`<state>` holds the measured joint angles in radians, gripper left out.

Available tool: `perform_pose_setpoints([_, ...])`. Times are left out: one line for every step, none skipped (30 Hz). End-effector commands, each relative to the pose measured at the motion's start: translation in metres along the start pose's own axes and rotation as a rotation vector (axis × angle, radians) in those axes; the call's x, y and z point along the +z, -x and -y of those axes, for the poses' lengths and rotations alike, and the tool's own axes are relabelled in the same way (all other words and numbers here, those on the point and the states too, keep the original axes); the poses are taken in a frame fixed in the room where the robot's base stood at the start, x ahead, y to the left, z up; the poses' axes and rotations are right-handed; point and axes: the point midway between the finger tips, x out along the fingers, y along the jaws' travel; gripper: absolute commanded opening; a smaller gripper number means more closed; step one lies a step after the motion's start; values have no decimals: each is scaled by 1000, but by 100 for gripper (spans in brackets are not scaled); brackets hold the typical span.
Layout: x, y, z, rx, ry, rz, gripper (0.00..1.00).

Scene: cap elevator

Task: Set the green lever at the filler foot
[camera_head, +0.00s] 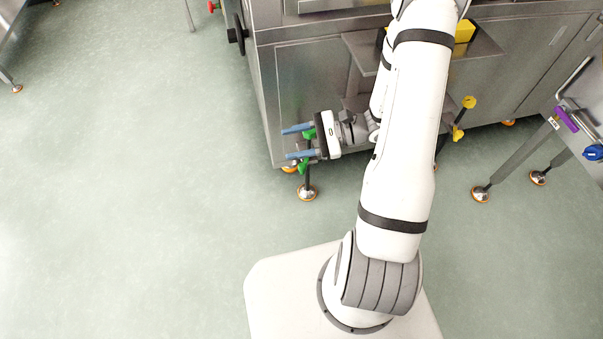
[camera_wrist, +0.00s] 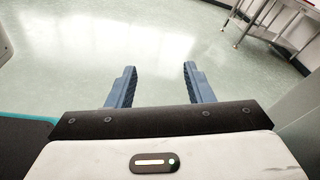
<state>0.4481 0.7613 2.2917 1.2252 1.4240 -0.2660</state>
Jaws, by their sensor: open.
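The green lever (camera_head: 304,166) is at the filler's lower left corner in the head view, by a dark post that stands on a round metal foot (camera_head: 307,193). A second green piece shows just above, partly behind my gripper. My gripper (camera_head: 287,142) is open, with its two blue fingers pointing left. It is at the lever in the picture, and the lower finger overlaps the green; I cannot tell whether they touch. In the wrist view my gripper (camera_wrist: 158,80) is open with only floor between the fingers, and the lever does not show.
The steel filler cabinet (camera_head: 305,85) stands behind my gripper, with a black handwheel (camera_head: 237,35) on its left side. A yellow lever (camera_head: 459,133) is farther right. A steel stand with a purple handle (camera_head: 566,119) is at the right. The floor on the left (camera_head: 120,180) is clear.

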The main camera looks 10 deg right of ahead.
Motion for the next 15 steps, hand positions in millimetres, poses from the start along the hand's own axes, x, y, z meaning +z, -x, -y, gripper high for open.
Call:
perform_pose_setpoints([-42, -1, -7, -83, -59, 21, 47])
perform_pose_setpoints([-58, 1, -8, -137, -87, 31, 47])
perform_pose_setpoints([-81, 3, -9, -206, -123, 42, 47])
perform_pose_setpoints([-99, 5, -10, -259, -150, 49, 47])
perform_pose_setpoints([-116, 7, -13, -312, -178, 54, 47])
perform_pose_setpoints([-139, 10, -16, -381, -211, 58, 47])
perform_pose_setpoints([-156, 12, -19, -430, -234, 61, 47])
perform_pose_setpoints([-172, 15, -22, -478, -256, 61, 47])
perform_pose_setpoints([-192, 18, -27, -539, -285, 60, 47])
perform_pose_setpoints([-206, 20, -31, -580, -303, 58, 47])
perform_pose_setpoints([-218, 23, -35, -620, -320, 55, 47])
perform_pose_setpoints([-234, 26, -40, -666, -341, 51, 47])
perform_pose_setpoints([-244, 28, -44, -696, -353, 47, 47])
perform_pose_setpoints([-252, 30, -47, -723, -364, 44, 47])
perform_pose_setpoints([-262, 32, -51, -754, -377, 39, 47])
